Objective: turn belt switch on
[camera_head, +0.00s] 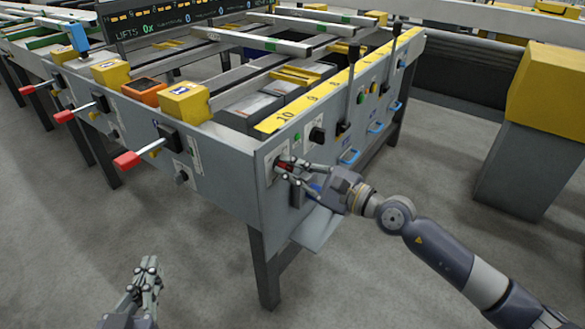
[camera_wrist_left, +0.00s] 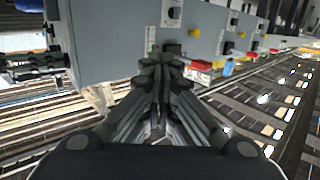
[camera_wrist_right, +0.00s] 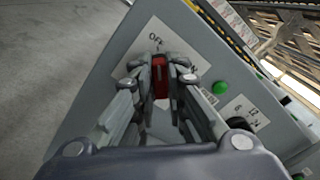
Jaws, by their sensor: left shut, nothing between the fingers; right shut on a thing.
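The belt switch is a red knob (camera_wrist_right: 160,78) on a white plate (camera_wrist_right: 152,42) with the letters "OF" showing. My right gripper (camera_wrist_right: 160,75) is shut on the red knob, one finger on each side. In the head view the red knob (camera_head: 284,165) sits on the grey end panel near its left corner, with my right gripper (camera_head: 283,170) against it. The rest of the plate's lettering is hidden by the fingers. My left gripper (camera_head: 150,262) is shut and empty, low at the left above the floor.
A green button (camera_wrist_right: 221,88) and a dark knob marked with numbers (camera_wrist_right: 240,122) are beside the switch. Red-tipped levers (camera_head: 127,160) stick out of the table's left side. Blue handles (camera_head: 349,156) line the end panel. Grey floor is free in front.

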